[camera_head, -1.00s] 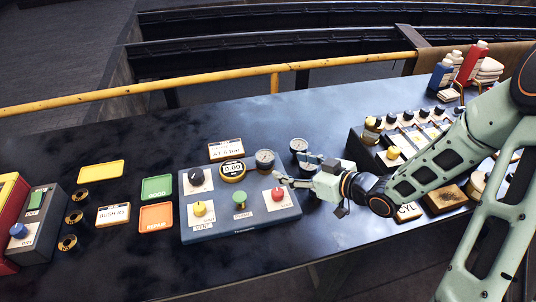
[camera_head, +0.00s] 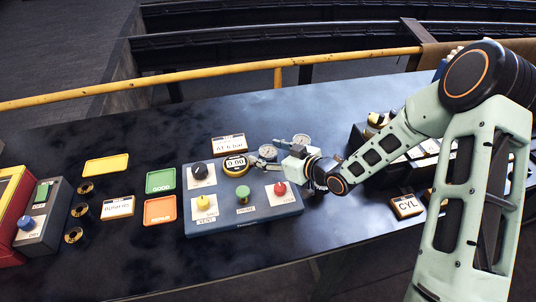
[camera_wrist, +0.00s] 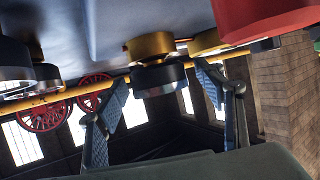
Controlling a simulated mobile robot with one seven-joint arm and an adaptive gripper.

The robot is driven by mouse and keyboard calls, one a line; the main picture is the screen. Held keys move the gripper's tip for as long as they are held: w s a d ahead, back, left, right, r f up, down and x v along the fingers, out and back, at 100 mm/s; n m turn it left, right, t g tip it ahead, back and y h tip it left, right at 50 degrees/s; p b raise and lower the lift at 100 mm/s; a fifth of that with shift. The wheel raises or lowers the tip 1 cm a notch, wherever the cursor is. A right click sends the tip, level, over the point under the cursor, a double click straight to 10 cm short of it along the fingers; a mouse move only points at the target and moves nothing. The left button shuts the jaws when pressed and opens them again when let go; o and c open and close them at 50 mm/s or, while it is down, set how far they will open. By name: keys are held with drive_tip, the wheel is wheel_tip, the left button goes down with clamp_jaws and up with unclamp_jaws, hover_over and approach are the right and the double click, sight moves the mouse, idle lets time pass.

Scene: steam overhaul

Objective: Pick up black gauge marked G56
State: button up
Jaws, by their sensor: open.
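Two round gauges with pale dials and dark rims stand behind the blue-grey console in the head view: a left gauge (camera_head: 267,152) and a right gauge (camera_head: 302,141). No G56 mark can be read on either. My gripper (camera_head: 277,156) is low over the table at the console's back right corner, its fingertips beside the left gauge. The gripper partly hides the space between the gauges. In the wrist view my gripper (camera_wrist: 165,95) is open, and a black cylinder with a brass ring (camera_wrist: 158,75) shows beyond and between the fingers. I cannot tell which item it is.
The console (camera_head: 240,212) carries knobs, including a red knob (camera_head: 280,188), close to my gripper. A CYL block (camera_head: 406,206) lies right. Table front centre is clear.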

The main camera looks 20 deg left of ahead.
drive_tip(key=c, duration=1.4)
drive_tip(key=shift+r, duration=0.1)
